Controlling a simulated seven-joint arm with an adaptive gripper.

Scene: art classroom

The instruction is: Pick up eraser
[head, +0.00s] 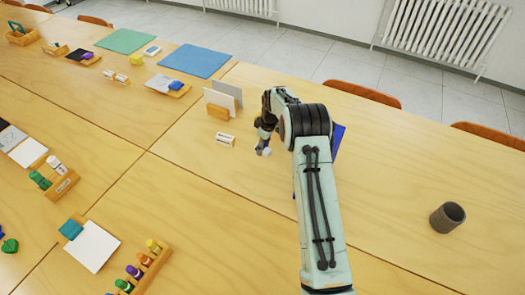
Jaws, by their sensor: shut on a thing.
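My gripper (263,144) points down over the wooden table, right of the white labelled block. It is shut on a small pale piece (266,152), of which only a bit shows at the fingertips. This piece may be the eraser, but it is too small and too covered to tell. I cannot tell whether it touches the table. A white block with a printed label (225,140) lies on the table just left of the gripper, apart from it. A white and blue block (152,51), eraser-like, lies farther back.
A wooden holder with cards (218,112) stands behind the labelled block. A blue thing (338,138) is partly hidden behind my arm. A dark cup (447,217) stands at right. Marker racks (146,268) and sheets lie at left. The table right of my arm is mostly clear.

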